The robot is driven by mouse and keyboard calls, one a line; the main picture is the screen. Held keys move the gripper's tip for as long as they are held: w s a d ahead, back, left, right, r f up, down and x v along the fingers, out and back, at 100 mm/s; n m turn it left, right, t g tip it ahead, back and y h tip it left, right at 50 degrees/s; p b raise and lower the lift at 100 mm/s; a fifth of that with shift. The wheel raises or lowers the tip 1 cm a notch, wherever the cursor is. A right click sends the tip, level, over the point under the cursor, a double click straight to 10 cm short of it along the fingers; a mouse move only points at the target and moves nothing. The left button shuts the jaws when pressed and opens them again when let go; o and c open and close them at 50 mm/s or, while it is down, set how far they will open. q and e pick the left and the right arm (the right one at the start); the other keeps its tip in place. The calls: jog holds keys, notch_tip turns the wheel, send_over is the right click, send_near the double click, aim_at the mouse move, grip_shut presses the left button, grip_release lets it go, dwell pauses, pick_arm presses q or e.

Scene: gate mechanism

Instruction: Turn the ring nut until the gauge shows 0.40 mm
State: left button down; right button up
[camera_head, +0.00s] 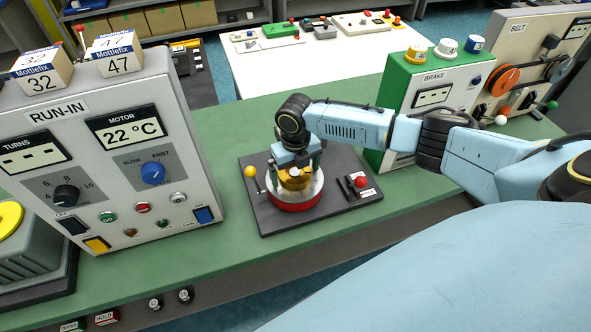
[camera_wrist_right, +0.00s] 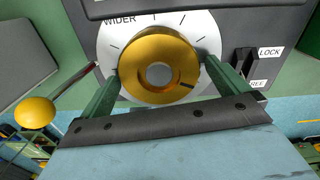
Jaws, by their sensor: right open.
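The gold ring nut (camera_wrist_right: 135,58) sits on a white dial marked WIDER (camera_wrist_right: 187,25), with a dark mark at its lower right. In the head view the nut (camera_head: 293,183) is partly hidden under my right gripper (camera_head: 296,163). The right gripper's green fingers (camera_wrist_right: 161,70) are open and stand either side of the nut; I cannot tell whether they touch it. The dial sits on a red-based round body (camera_head: 295,205) on a dark plate. I cannot make out a gauge reading in mm. My left gripper is not in view.
A yellow ball lever (camera_head: 250,171) stands left of the dial and shows in the wrist view (camera_wrist_right: 35,112). A LOCK/FREE slider (camera_wrist_right: 243,62) and a red knob (camera_head: 361,182) are to the right. The RUN-IN box (camera_head: 150,128) and BRAKE box (camera_head: 400,75) flank the plate.

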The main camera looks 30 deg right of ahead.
aim_at(295, 173)
notch_tip(295, 173, up, 14)
jog(key=shift+f, duration=0.25)
dwell(0.7)
